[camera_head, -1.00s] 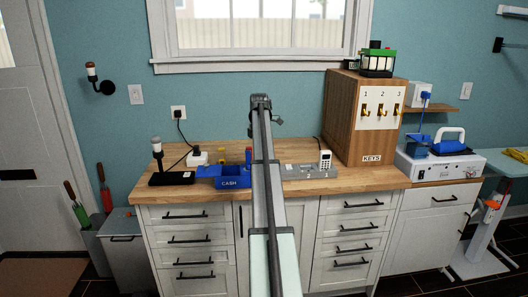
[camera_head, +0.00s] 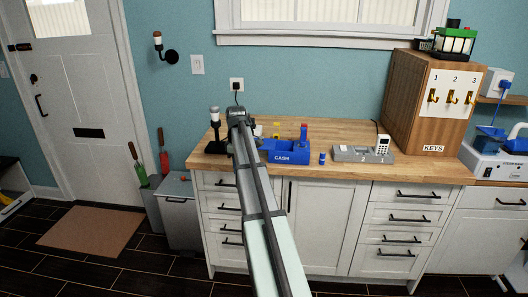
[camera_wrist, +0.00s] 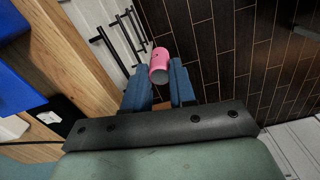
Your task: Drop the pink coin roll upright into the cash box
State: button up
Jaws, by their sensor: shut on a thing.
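The pink coin roll (camera_wrist: 159,60) is between the two blue fingers of my gripper (camera_wrist: 160,76) in the wrist view. The fingers are shut on it, and its end sticks out past the tips. Dark floor and cabinet fronts lie behind it. The blue cash box (camera_head: 285,156), marked CASH, stands on the counter in the head view, just right of my arm. A blue shape at the upper left of the wrist view may be this box. In the head view, my arm hides the gripper and the roll.
A small blue roll (camera_head: 322,158) stands right of the box. A grey tray with a keypad device (camera_head: 363,153) is farther right.

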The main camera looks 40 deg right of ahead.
jog(key=s+a+f+m, duration=0.2)
jog(key=s+a+f, duration=0.1)
jog(key=a, duration=0.8)
jog(key=s+a+f+m, duration=0.2)
jog(key=a+f+m, duration=0.1)
jog(key=a, duration=0.8)
jog(key=s+a+f+m, duration=0.2)
jog(key=s+a+f, duration=0.15)
jog(key=a, duration=0.85)
jog(key=w+d+r+m, duration=0.1)
jog(key=d+r, duration=0.4)
jog(key=d, duration=1.2)
jog(key=w+d+r+m, duration=0.2)
jog(key=d+r, duration=0.4)
jog(key=d, duration=1.2)
jog(key=w+d+r+m, duration=0.2)
jog(key=d+r, duration=0.4)
jog(key=d, duration=1.2)
jog(key=shift+w+d+r, duration=0.2)
jog(key=shift+w, duration=0.7)
jog(key=w+d+r+n, duration=0.2)
jog(key=n, duration=0.1)
jog(key=w+d+r+n, duration=0.2)
jog(key=w+d+n, duration=0.1)
jog(key=shift+d+r, duration=0.15)
jog(key=shift+r, duration=0.05)
jog(key=n, duration=1.3)
jog(key=shift+w+d+r+n, duration=0.15)
jog(key=shift+w+r+n, duration=0.1)
jog(key=shift+n, duration=0.15)
